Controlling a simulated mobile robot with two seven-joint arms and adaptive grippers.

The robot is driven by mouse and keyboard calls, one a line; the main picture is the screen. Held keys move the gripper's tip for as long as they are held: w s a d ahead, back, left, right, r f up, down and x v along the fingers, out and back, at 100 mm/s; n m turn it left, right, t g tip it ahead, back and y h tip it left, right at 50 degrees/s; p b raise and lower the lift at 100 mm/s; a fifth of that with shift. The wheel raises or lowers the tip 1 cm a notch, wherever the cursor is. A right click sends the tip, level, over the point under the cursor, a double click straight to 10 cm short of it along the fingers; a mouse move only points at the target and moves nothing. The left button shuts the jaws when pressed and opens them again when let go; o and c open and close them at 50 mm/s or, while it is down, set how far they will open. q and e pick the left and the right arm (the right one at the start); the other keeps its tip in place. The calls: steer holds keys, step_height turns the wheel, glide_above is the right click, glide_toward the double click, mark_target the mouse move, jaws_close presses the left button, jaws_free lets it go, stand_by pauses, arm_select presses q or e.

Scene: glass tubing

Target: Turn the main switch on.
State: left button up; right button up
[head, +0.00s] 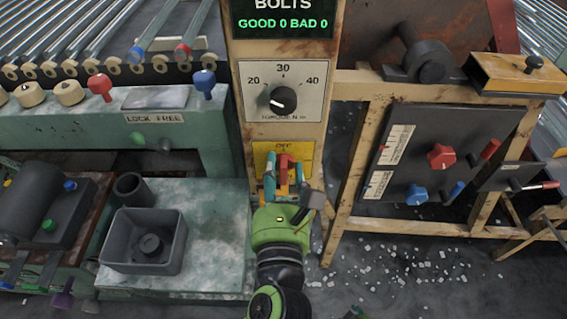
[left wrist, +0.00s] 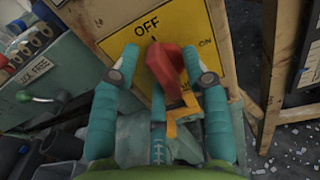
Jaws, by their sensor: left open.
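The main switch is a red handle (head: 284,163) on a yellow plate (head: 262,150) low on the worn post. In the left wrist view the red handle (left wrist: 167,68) stands out from the plate (left wrist: 205,57), its upper end near the OFF label; ON is at the right. My left gripper (head: 284,168) is open in front of the plate. In the left wrist view my left gripper (left wrist: 160,52) has teal fingers on both sides of the handle. I cannot tell whether they touch it. My right gripper is not in view.
Above the switch are a torque dial (head: 283,98) and a BOLTS display (head: 283,22). A grey box (head: 143,250) stands at lower left. At right, a dark panel (head: 400,150) carries red and blue knobs. Pale scraps litter the floor (head: 400,262).

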arm_select(q)
steer(key=shift+s+r, duration=0.1)
steer(key=shift+s, duration=0.15)
steer(key=shift+c, duration=0.4)
steer(key=c, duration=0.7)
jaws_close()
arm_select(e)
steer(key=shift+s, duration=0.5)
